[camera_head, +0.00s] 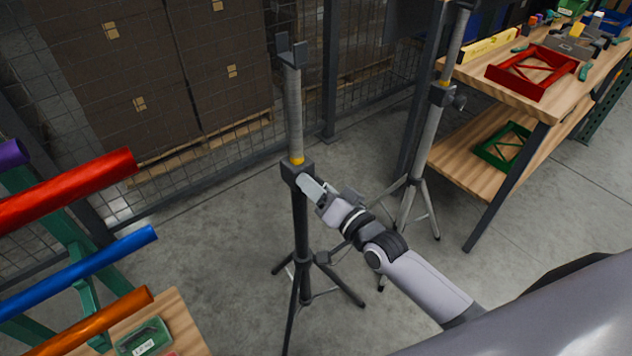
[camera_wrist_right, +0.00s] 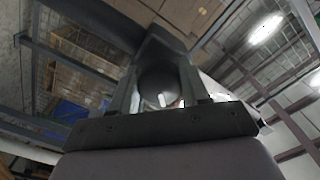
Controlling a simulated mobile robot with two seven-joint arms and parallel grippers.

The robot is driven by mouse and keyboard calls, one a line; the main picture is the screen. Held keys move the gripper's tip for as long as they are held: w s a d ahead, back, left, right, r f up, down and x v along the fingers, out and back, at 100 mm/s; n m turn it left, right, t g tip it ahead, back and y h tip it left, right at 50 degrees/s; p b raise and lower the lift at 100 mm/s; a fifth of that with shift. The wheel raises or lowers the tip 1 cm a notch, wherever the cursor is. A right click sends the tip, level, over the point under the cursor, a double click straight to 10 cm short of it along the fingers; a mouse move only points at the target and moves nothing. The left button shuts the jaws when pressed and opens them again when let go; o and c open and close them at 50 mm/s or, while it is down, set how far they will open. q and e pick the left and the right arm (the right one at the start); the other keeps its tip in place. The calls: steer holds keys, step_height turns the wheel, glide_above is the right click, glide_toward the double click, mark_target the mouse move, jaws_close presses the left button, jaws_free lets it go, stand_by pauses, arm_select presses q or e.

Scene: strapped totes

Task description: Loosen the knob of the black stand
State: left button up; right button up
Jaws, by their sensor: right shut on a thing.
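The black stand (camera_head: 301,222) stands upright on a tripod base, with a grey upper tube (camera_head: 293,110) and a forked top. Its dark clamp collar (camera_head: 293,172) sits below a yellow band. My right gripper (camera_head: 310,187) reaches the collar from the right and is shut at its side. The knob is hidden by the gripper in the head view. In the right wrist view a dark round knob (camera_wrist_right: 160,82) sits between the two fingers of my right gripper (camera_wrist_right: 160,90). My left gripper is not in view.
A wooden workbench (camera_head: 520,105) holds a red frame (camera_head: 532,72). Coloured tubes (camera_head: 75,270) on a green rack are at left. Stacked boxes (camera_head: 150,70) stand behind a mesh fence.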

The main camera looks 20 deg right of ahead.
steer(key=n+p, duration=0.1)
steer(key=n, duration=0.4)
stand_by(0.5)
steer(key=o, duration=1.1)
steer(key=shift+c, duration=0.2)
steer(key=v, duration=0.7)
steer(key=shift+p, duration=0.3)
steer(key=shift+s, duration=0.1)
steer(key=s+d+f+n+g+h, duration=0.1)
steer(key=s+f+g+h, duration=0.1)
steer(key=s+f, duration=0.4)
steer(key=s+f+n+g+h, duration=0.1)
steer(key=s+f+g, duration=0.3)
steer(key=s, duration=0.7)
steer(key=shift+d+f+g+h, duration=0.3)
steer(key=shift+d+f+h, duration=0.15)
steer(key=shift+f, duration=0.4)
